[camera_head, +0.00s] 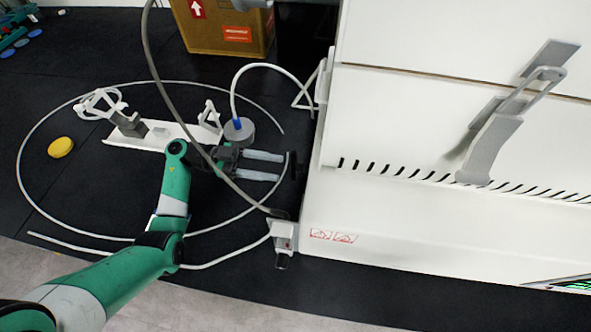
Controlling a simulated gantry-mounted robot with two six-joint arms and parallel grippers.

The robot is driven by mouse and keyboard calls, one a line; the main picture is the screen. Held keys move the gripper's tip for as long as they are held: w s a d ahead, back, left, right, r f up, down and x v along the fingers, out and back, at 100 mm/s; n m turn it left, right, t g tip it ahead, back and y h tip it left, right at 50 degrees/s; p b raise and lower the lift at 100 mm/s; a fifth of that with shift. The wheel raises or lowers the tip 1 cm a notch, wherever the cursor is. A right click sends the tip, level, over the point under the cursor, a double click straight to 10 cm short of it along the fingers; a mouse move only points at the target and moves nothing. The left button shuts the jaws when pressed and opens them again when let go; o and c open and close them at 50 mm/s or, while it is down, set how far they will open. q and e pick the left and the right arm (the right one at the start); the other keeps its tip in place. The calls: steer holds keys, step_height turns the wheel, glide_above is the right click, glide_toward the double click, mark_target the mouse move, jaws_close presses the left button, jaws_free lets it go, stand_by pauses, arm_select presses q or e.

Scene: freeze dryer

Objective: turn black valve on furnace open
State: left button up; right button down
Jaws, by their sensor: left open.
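The furnace (410,140) is a large white machine that fills the right side of the head view. A black part (293,166), which looks like the valve, sits at its left side. It is dark against the dark table, and its turn position cannot be told. My left gripper (281,167) is open, with its two pale fingers pointing right at the black part. The fingertips are close to it; whether they touch it cannot be told. My right gripper is not in view.
A grey hose (150,50) passes over my left gripper. A white tube (40,202) loops on the black table. A white stand (150,135), a grey round container (239,131) and a yellow object (61,147) lie near the arm. A cardboard box (225,28) stands behind.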

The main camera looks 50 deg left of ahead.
mark_target(294, 171)
arm_select(q)
steer(key=b+x, duration=0.1)
steer(key=x, duration=0.5)
jaws_close()
